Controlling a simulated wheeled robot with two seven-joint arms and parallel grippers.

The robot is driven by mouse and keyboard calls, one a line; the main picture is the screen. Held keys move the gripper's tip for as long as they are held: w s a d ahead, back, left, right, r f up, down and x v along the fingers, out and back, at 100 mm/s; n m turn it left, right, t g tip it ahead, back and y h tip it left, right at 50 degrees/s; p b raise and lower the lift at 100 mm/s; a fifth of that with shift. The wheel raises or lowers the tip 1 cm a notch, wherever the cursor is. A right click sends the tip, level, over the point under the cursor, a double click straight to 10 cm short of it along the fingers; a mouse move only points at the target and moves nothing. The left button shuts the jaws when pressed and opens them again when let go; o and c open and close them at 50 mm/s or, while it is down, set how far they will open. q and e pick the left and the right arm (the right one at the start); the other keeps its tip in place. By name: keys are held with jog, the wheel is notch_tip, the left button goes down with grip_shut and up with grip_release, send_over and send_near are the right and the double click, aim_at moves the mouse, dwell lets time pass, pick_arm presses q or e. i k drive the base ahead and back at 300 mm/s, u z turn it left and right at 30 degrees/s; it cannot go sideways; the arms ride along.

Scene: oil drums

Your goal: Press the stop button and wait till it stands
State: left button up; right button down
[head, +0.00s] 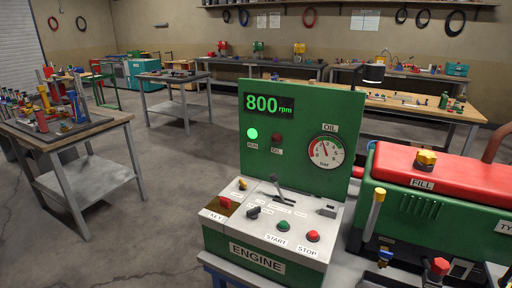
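The red stop button (312,236) sits at the right front of the grey sloped console (242,227), above a STOP label. The green start button (283,226) is to its left. The green panel (310,108) behind carries a display (269,105) reading 800 rpm. The green RUN lamp (252,133) is lit and the dark red OIL lamp (277,137) looks unlit. The oil gauge (326,152) has a needle pointing up and slightly left. Neither of my grippers is in view.
The engine's red cover (450,172) is to the right. Benches with tools (70,130) stand left and behind; the floor between is clear.

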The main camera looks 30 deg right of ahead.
aim_at(313, 235)
jog(key=z, duration=0.85)
jog(key=i, duration=0.85)
jog(key=z, duration=0.6)
